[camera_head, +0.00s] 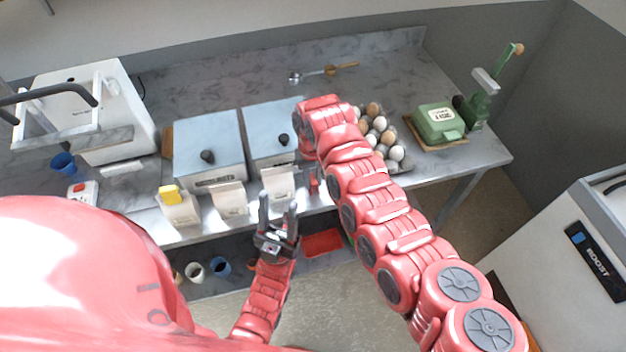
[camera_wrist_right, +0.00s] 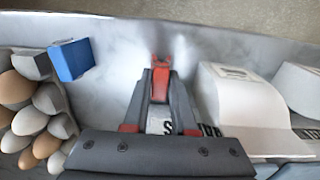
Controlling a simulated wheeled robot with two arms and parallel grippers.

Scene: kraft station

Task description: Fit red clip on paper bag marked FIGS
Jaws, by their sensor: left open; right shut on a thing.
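Three white paper bags stand in a row along the bench's front edge: a left one (camera_head: 181,212) with a yellow clip (camera_head: 170,194) on top, a middle one (camera_head: 231,201) and a right one (camera_head: 278,183). I cannot read which says FIGS. My right gripper (camera_wrist_right: 161,100) is shut on the red clip (camera_wrist_right: 161,72). In the right wrist view the clip points away from the palm, apart from the nearest paper bag (camera_wrist_right: 238,97) to its right. My left gripper (camera_head: 278,207) is open and empty, fingers up, in front of the right bag.
Two blue-grey lidded boxes (camera_head: 210,155) stand behind the bags. An egg tray (camera_wrist_right: 40,125) and a blue block-like thing (camera_wrist_right: 71,60) lie left of the clip in the wrist view. A green device (camera_head: 437,122) stands at the right. A red tray (camera_head: 322,243) lies below the bench.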

